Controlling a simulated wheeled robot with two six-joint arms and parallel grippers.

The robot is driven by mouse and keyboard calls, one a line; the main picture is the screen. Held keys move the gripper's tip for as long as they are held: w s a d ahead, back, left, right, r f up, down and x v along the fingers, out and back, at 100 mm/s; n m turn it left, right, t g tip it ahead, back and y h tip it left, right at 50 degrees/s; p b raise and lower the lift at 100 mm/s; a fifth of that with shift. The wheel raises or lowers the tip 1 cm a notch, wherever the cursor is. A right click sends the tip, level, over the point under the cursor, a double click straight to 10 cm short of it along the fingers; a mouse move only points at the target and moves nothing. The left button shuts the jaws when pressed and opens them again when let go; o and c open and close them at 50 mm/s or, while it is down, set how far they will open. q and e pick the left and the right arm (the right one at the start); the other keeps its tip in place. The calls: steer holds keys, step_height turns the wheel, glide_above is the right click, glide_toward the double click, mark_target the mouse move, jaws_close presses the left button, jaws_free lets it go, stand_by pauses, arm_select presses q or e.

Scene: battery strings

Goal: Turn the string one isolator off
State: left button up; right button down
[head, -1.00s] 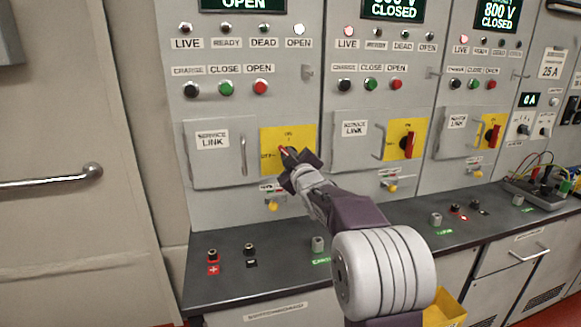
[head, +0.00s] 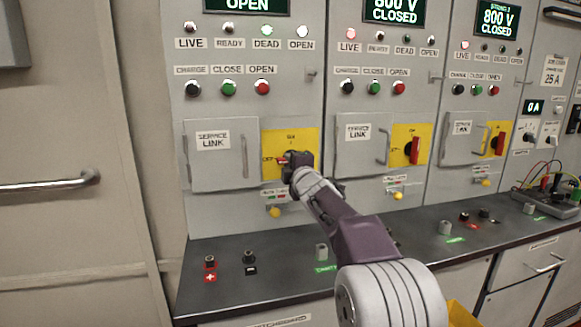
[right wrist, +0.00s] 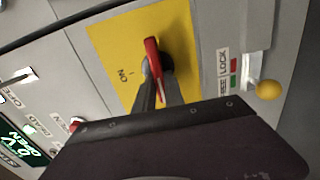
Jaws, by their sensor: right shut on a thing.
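The string one isolator is a red handle (head: 281,160) on a yellow plate (head: 305,140) on the left panel. The handle lies about level, its red end pointing left at the OFF label. In the right wrist view the red handle (right wrist: 152,58) stands crosswise to the ON mark. My right gripper (head: 290,161) is shut on the handle, and its fingers (right wrist: 156,92) hide part of it. The string one display (head: 247,4) reads OPEN. The DEAD lamp (head: 266,31) glows green and the OPEN lamp (head: 302,32) glows white. My left gripper is out of view.
A closed service link door (head: 222,165) with a handle is left of the plate. A yellow knob (head: 275,212) sits below it. The counter (head: 225,285) holds terminals. Panels to the right have similar isolators, their red handles (head: 415,150) upright.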

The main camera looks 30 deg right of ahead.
steer(key=shift+n, duration=0.3)
stand_by(0.4)
steer(key=c, duration=1.4)
jaws_free()
steer(key=shift+c, duration=0.2)
steer(key=v, duration=0.9)
steer(key=shift+b, duration=0.3)
